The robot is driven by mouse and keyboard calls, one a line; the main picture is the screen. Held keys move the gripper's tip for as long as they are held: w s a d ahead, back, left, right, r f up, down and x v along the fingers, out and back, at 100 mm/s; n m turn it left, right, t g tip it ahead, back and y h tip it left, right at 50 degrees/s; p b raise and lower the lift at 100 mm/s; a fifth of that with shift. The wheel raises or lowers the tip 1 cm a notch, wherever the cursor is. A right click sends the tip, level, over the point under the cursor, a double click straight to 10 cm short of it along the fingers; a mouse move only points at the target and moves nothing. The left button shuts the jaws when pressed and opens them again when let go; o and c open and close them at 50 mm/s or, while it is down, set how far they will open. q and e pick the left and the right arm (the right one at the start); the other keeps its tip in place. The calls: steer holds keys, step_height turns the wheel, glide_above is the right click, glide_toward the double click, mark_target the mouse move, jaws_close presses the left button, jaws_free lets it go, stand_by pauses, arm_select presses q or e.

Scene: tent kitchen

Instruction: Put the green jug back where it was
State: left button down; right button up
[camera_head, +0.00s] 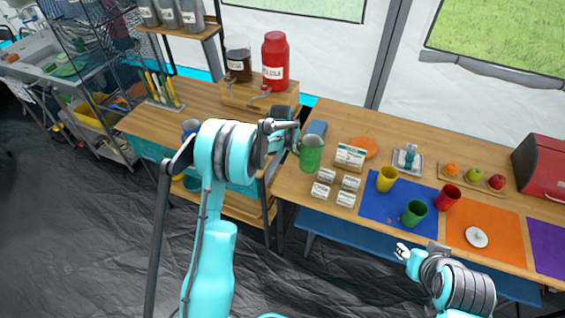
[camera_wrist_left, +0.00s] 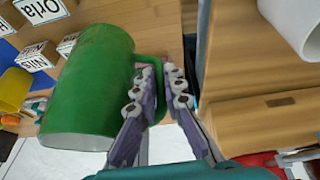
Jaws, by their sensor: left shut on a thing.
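The green jug (camera_head: 311,154) is at the left end of the right-hand wooden table in the head view, close to the edge. Whether its base touches the tabletop I cannot tell. My left gripper (camera_head: 291,136) is at its left side. In the left wrist view the fingers (camera_wrist_left: 163,90) are shut on the handle of the green jug (camera_wrist_left: 88,82), whose body lies to their left. My right gripper (camera_head: 405,252) is low, in front of the table and apart from the jug; its jaw opening is not clear.
Small labelled boxes (camera_head: 326,176) stand right of the jug, with a larger labelled box (camera_head: 350,157) behind. A yellow cup (camera_head: 386,178), green cup (camera_head: 414,212) and red cup (camera_head: 447,197) stand farther right.

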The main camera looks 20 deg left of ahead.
arm_select(q)
steer(key=shift+s+a+f+b, duration=0.35)
steer(key=shift+a+f, duration=0.35)
steer(key=shift+f, duration=0.4)
steer(key=shift+s+a+f+b, duration=0.35)
steer(key=shift+a+f, duration=0.3)
steer(key=shift+f, duration=0.5)
steer(key=shift+s+a+f+b, duration=0.2)
steer(key=shift+a+f+b, duration=0.2)
steer(key=shift+a+f, duration=0.5)
steer(key=shift+d+f, duration=0.15)
steer(key=shift+d, duration=0.1)
steer(key=shift+f, duration=0.1)
steer(key=shift+f, duration=0.15)
steer(key=c, duration=1.6)
jaws_free()
